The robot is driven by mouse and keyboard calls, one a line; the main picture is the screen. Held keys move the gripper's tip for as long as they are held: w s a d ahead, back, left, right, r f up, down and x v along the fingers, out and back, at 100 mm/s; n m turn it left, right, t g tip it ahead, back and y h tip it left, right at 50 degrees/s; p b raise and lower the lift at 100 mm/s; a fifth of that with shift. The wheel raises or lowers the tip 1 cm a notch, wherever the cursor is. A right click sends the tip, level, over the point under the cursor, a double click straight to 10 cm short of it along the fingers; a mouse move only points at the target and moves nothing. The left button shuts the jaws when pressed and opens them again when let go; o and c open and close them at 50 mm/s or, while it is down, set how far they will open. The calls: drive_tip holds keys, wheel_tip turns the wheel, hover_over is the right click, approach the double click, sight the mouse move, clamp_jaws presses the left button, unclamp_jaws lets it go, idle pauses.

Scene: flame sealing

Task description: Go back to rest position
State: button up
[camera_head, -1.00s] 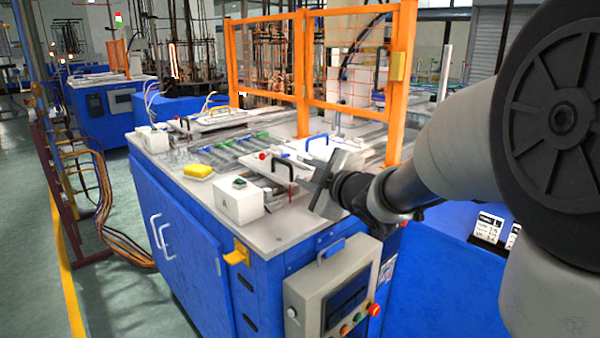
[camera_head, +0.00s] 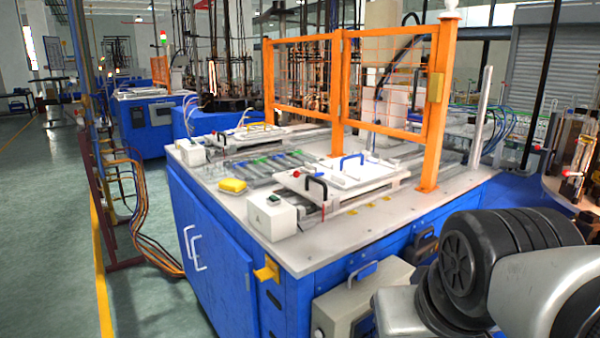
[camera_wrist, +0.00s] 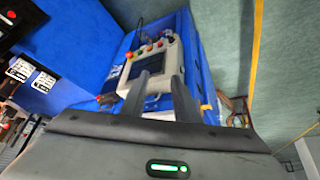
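My gripper (camera_wrist: 161,85) shows in the wrist view with its two grey fingers spread apart and nothing between them. Beyond the fingertips is the grey control box (camera_wrist: 157,58) with coloured buttons, on the side of the blue machine (camera_wrist: 188,40). In the head view my arm is folded low at the right and hides part of the control box (camera_head: 345,303). The gripper itself is hidden in the head view.
The blue machine's worktop (camera_head: 320,238) carries a white plate with black and blue handles (camera_head: 345,172), a white box (camera_head: 271,216) and a yellow block (camera_head: 233,185). An orange fence (camera_head: 436,120) stands on it. Green floor (camera_head: 50,230) is open at left.

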wheel_tip(320, 180, up, 20)
drive_tip(key=s+p, duration=0.1)
drive_tip(key=p, duration=1.9)
drive_tip(key=shift+a+r+p, duration=0.15)
drive_tip(key=shift+a+p, duration=0.05)
drive_tip(key=shift+p, duration=0.15)
